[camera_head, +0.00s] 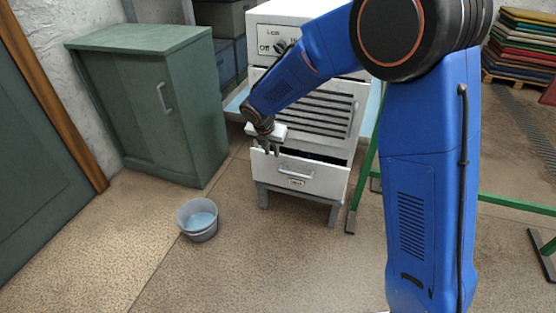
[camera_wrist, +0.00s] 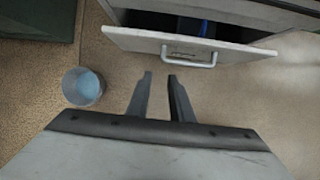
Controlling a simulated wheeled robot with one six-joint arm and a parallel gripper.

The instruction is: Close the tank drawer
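The tank drawer (camera_head: 313,179) is a white front low on the white machine, with a small handle and label. It stands pulled out, and a dark gap shows behind its top edge. In the wrist view the drawer front (camera_wrist: 130,40) crosses the top, with its metal handle (camera_wrist: 190,62) and something blue inside. My gripper (camera_head: 267,151) is near the upper left of the drawer front in the head view. In the wrist view its two fingers (camera_wrist: 160,76) are apart with nothing between them, pointing toward the drawer front just below the handle. I cannot tell whether they touch it.
A blue-grey bucket (camera_head: 198,218) stands on the floor left of the drawer, also in the wrist view (camera_wrist: 83,87). A green cabinet (camera_head: 155,105) stands at the left. A green metal frame (camera_head: 362,165) is at the right. The floor in front is clear.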

